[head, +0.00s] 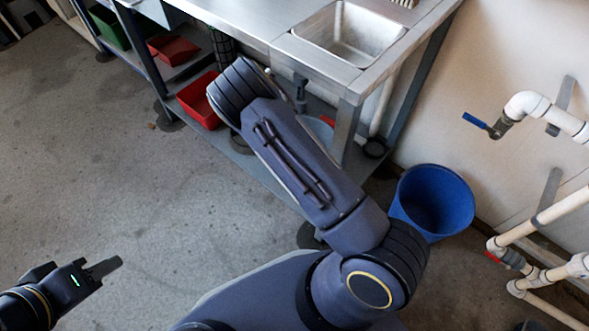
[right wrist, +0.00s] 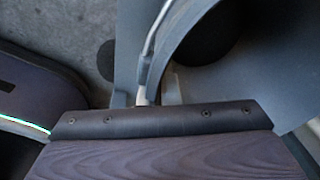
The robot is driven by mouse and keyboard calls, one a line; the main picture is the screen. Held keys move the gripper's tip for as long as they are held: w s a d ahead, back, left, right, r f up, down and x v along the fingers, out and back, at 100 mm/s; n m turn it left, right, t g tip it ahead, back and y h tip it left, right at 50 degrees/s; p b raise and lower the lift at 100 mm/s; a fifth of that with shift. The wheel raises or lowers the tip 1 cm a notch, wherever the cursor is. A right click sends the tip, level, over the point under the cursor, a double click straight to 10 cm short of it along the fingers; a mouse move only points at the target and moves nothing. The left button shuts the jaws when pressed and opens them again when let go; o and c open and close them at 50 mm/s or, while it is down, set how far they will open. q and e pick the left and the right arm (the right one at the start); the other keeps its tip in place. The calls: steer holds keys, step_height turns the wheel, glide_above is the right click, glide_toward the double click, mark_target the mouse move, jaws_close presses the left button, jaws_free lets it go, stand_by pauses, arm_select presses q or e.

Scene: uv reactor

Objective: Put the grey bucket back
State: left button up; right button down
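In the right wrist view, a large grey, curved thing (right wrist: 262,62) that looks like the grey bucket fills the upper right. Its dark round opening shows beside a thin metal handle (right wrist: 160,30) that runs down to the front edge of my right gripper (right wrist: 146,98). The fingertips are not clear, so I cannot tell whether they grip the handle. In the head view my right arm crosses the middle toward the bench, and its gripper is hidden. My left gripper (head: 104,269) is at the lower left over bare floor, apart from everything, with its fingers seen side-on.
A steel bench (head: 262,22) with a sink (head: 350,36) stands at the back. Red bins (head: 197,100) and a pale round container (head: 321,130) are on its lower shelf. A blue bucket (head: 434,199) stands right of my arm, near wall pipes (head: 545,216). Floor at left is clear.

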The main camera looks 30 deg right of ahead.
steer(key=shift+f, duration=0.25)
steer(key=c, duration=2.1)
jaws_free()
steer(key=o, duration=0.5)
steer(key=shift+c, duration=0.2)
step_height(320, 180, up, 12)
steer(key=a+p, duration=0.1)
steer(key=p, duration=0.4)
steer(key=shift+a, duration=0.35)
steer(key=shift+w, duration=0.1)
